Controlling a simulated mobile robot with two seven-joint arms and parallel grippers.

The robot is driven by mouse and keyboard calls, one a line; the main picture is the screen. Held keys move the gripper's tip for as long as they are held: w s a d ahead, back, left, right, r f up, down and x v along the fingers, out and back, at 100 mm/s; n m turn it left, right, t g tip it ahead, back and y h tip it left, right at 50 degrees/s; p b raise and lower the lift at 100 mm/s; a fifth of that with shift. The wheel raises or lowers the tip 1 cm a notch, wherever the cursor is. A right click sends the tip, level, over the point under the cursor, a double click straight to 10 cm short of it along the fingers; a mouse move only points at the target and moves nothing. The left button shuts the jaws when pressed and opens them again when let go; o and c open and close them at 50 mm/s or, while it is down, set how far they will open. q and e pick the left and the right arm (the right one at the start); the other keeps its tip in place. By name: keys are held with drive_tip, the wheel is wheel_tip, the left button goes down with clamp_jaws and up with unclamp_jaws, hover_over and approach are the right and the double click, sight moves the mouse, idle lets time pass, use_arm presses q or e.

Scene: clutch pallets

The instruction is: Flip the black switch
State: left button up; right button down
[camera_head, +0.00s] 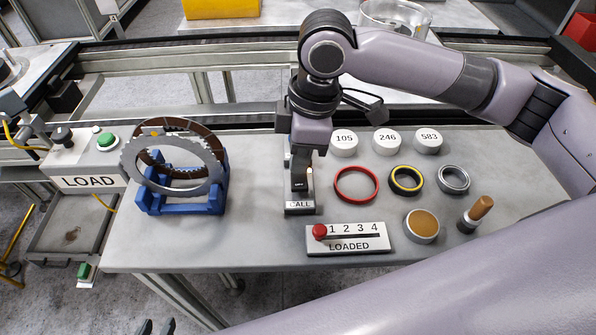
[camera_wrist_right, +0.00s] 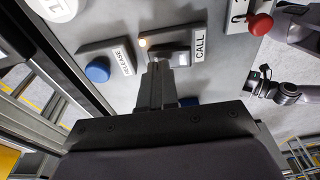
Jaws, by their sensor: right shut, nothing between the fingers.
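The CALL box (camera_head: 300,208) stands on the table, with its label at the near end. In the right wrist view the CALL box (camera_wrist_right: 200,63) has a small pale lamp and a dark switch (camera_wrist_right: 178,58). My right gripper (camera_head: 299,182) is shut and empty, pointing down over this box. In the wrist view its fingertips (camera_wrist_right: 160,70) are right at the switch and partly hide it; I cannot tell whether they touch or which way the switch is tipped. My left gripper (camera_head: 156,327) shows only its dark, parted fingertips at the bottom edge.
A RELEASE box with a blue button (camera_wrist_right: 98,70) is beside the CALL box. The LOADED slider box (camera_head: 346,240) is close to the right. A blue stand (camera_head: 184,203) with toothed rings is on the left. Rings (camera_head: 356,184) and white numbered pucks (camera_head: 387,142) lie to the right.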

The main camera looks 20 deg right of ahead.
wheel_tip(320, 180, up, 2)
drive_tip(key=shift+r+p, duration=0.1)
drive_tip(key=shift+p, duration=0.9)
drive_tip(key=shift+r+p, duration=0.65)
drive_tip(key=shift+r, duration=0.3)
wheel_tip(320, 180, up, 2)
drive_tip(key=shift+r, duration=0.1)
